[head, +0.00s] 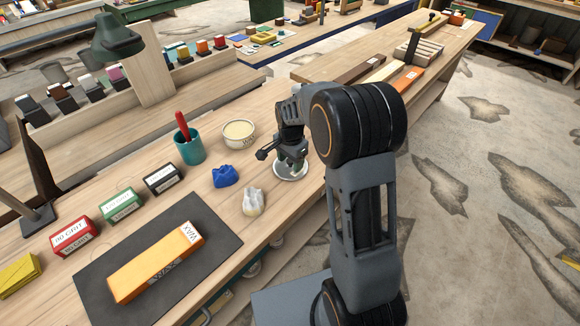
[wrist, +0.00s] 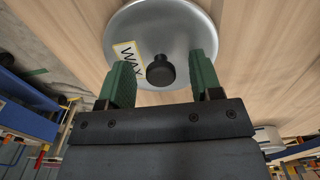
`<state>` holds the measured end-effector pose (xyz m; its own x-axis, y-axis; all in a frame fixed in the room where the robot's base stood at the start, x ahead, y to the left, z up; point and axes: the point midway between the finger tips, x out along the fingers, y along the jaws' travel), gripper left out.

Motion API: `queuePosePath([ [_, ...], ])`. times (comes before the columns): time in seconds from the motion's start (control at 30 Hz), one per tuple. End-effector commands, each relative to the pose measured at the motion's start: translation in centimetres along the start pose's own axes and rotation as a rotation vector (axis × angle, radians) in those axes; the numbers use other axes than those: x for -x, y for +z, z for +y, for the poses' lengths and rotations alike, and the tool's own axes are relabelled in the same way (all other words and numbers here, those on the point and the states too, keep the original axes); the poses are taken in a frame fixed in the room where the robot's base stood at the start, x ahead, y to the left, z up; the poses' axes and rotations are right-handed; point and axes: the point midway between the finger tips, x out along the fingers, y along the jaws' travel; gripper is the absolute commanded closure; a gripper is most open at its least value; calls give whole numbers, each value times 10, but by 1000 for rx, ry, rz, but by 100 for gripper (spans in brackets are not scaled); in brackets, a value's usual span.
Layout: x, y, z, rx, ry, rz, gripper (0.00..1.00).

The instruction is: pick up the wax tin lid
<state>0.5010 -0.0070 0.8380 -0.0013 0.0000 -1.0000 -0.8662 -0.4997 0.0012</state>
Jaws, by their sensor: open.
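The wax tin lid (wrist: 180,30) is a round silver disc with a black knob (wrist: 160,70) and a yellow-edged label reading WAX. It lies on the wooden bench, and in the head view (head: 290,174) it is partly hidden under my gripper. My gripper (wrist: 162,72) is open, with its two green fingertips over the lid, one on each side of the knob. A gap shows between the knob and each finger. In the head view my gripper (head: 292,166) points down at the lid near the bench's front edge.
Left of the lid are a white bowl (head: 238,134), a blue lump (head: 225,177), a whitish lump (head: 254,201) and a teal cup (head: 189,148) holding a red-handled tool. An orange WAX block (head: 155,264) lies on a dark mat (head: 205,217). Wooden strips (head: 381,69) lie farther back.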

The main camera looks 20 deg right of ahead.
Motion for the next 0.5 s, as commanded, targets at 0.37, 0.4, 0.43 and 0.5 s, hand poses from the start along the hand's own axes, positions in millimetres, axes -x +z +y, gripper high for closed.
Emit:
queuePosePath([
  [0.37, -3, 0, 0, 0, -1, 1, 49],
  [0.4, -3, 0, 0, 0, -1, 1, 53],
  [0.43, -3, 0, 0, 0, -1, 1, 55],
  [0.5, -3, 0, 0, 0, -1, 1, 62],
])
